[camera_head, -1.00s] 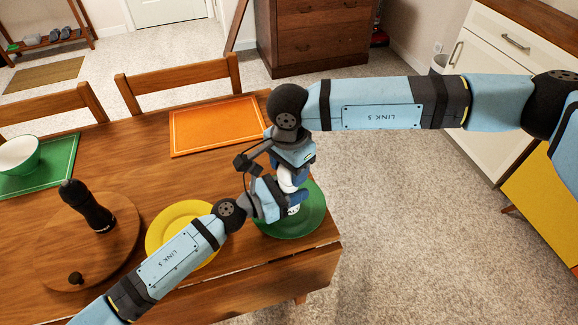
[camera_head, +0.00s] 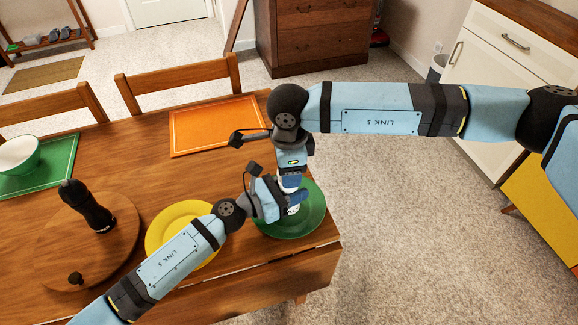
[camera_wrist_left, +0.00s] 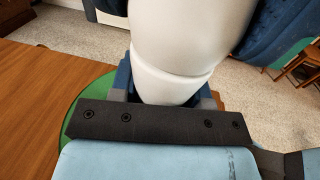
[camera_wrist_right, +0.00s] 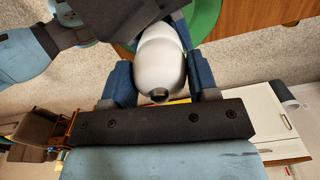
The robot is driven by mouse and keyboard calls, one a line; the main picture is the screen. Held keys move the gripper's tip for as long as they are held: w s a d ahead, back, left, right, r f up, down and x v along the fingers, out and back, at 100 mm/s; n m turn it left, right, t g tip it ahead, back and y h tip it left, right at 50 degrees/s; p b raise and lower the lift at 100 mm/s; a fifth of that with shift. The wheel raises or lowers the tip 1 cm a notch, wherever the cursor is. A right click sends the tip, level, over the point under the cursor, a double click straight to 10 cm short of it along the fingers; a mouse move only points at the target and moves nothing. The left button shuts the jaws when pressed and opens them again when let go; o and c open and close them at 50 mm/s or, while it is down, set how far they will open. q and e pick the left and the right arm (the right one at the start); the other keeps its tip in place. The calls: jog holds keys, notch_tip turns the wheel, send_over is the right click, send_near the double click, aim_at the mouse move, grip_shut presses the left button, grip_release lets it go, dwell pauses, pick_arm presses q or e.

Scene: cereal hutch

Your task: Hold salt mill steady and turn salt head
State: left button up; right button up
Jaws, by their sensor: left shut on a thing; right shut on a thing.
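The white salt mill (camera_head: 293,209) stands over the green plate (camera_head: 316,222) near the table's right end. Its white body and a rounded joint show in the left wrist view (camera_wrist_left: 185,40). Its rounded white head with a dark tip shows in the right wrist view (camera_wrist_right: 160,68). My left gripper (camera_head: 293,199) is shut on the mill's body, low down. My right gripper (camera_head: 291,181) is shut on the head from above, its blue fingers on both sides. The grippers and arms hide much of the mill in the head view.
A yellow plate (camera_head: 163,239) lies under my left forearm. A black mill (camera_head: 90,208) stands on a round wooden board (camera_head: 50,235) at the left. An orange placemat (camera_head: 215,125) lies behind the grippers. A green bowl (camera_head: 20,155) sits at the far left. Chairs line the far edge.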

jog(key=shift+m, duration=2.1)
jog(key=o, duration=0.9)
notch_tip(320, 180, up, 12)
jog(key=shift+r, duration=0.1)
